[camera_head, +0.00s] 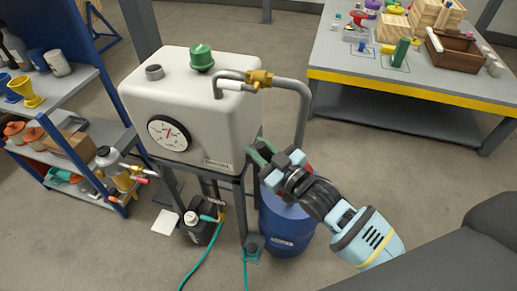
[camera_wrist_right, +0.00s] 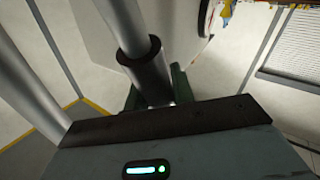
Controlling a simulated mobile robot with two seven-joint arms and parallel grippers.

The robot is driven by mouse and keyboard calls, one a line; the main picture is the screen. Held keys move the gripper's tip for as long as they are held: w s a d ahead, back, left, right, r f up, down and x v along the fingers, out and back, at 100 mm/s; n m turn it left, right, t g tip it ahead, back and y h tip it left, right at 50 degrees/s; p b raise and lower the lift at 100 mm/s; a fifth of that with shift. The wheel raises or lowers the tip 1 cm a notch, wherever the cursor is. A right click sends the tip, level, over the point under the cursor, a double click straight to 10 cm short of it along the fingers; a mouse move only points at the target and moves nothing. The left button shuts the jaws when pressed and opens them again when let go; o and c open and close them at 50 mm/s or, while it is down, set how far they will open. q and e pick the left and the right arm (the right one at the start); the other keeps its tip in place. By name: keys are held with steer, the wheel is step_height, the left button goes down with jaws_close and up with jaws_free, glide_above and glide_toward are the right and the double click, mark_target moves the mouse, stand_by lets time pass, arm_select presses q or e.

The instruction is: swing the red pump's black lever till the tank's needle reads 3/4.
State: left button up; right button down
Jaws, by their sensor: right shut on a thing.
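The white tank (camera_head: 230,135) stands on a dark frame, with a round white gauge (camera_head: 169,133) on its front. The gauge's small red needle points roughly upward; its exact reading is too small to tell. My right gripper (camera_head: 262,153), with green fingers, is beside the tank's right side, above the blue drum. In the right wrist view the fingers are shut around the black lever (camera_wrist_right: 152,78), a dark sleeve on a grey rod. Of the red pump (camera_head: 308,168) only a little red shows behind my gripper; the rest is hidden. My left gripper is not in view.
A blue drum (camera_head: 290,232) stands below my right gripper. A grey pipe (camera_head: 304,110) with a brass fitting (camera_head: 259,79) bends down at the tank's right. A loaded shelf is at left, a workbench (camera_head: 400,84) at back right. Open floor lies between tank and bench.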

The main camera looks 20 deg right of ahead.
steer(key=shift+s+d+r+t, duration=0.15)
steer(key=shift+s+d+t, duration=0.25)
steer(key=shift+d, duration=0.2)
arm_select(q)
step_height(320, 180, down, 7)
steer(key=b, duration=0.8)
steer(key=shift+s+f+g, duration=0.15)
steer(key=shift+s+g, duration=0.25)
arm_select(e)
steer(key=s+d+m+t+h, duration=0.1)
steer(key=s+d+m+t, duration=0.6)
steer(key=d, duration=0.4)
steer(key=shift+s+r+m+t, duration=0.3)
steer(key=shift+m+t, duration=0.1)
steer(key=shift+m, duration=0.1)
steer(key=shift+d, duration=0.15)
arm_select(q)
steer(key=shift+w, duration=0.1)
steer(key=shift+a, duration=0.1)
arm_select(e)
steer(key=c, duration=1.2)
jaws_free()
